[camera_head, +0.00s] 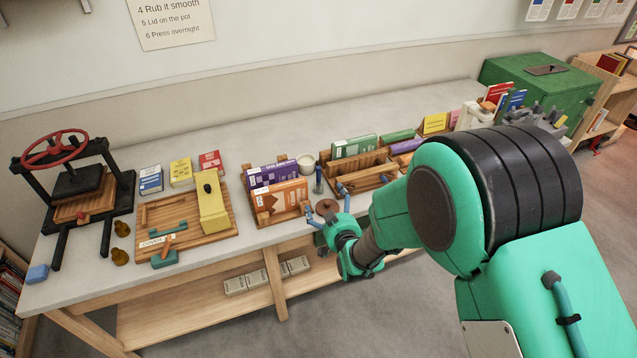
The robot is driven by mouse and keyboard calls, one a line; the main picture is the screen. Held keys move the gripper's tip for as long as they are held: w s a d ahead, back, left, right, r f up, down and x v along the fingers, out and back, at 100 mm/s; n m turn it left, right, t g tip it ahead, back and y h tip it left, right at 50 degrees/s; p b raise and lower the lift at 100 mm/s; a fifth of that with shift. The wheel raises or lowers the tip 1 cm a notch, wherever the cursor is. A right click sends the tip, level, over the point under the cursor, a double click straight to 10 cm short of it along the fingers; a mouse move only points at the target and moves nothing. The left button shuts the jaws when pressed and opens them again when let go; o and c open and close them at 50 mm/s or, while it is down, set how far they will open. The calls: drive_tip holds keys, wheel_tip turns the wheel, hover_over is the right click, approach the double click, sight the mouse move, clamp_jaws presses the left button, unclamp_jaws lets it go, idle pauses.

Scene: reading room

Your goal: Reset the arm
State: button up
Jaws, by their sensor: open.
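My green arm reaches in from the right side of the head view. Its wrist is above the front edge of the worktable (110,258). My gripper (326,206) points away from me over the table edge, near the middle of the picture. I see nothing clearly held. My arm hides part of the table's right half.
A black press with a red wheel (55,148) stands at the left. A wooden board (190,240) bears a yellow block. An orange-fronted book rack (280,200), a pale pot (306,162) and a divided wooden tray (358,170) are near my gripper. A green cabinet (540,80) stands far right.

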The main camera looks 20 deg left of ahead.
drive_tip(key=shift+x, duration=1.15)
drive_tip(key=shift+s+r, duration=0.1)
drive_tip(key=p+v, duration=0.1)
drive_tip(key=v, duration=0.8)
drive_tip(key=shift+s+d, duration=0.25)
drive_tip(key=shift+s, duration=0.05)
drive_tip(key=shift+r, duration=0.1)
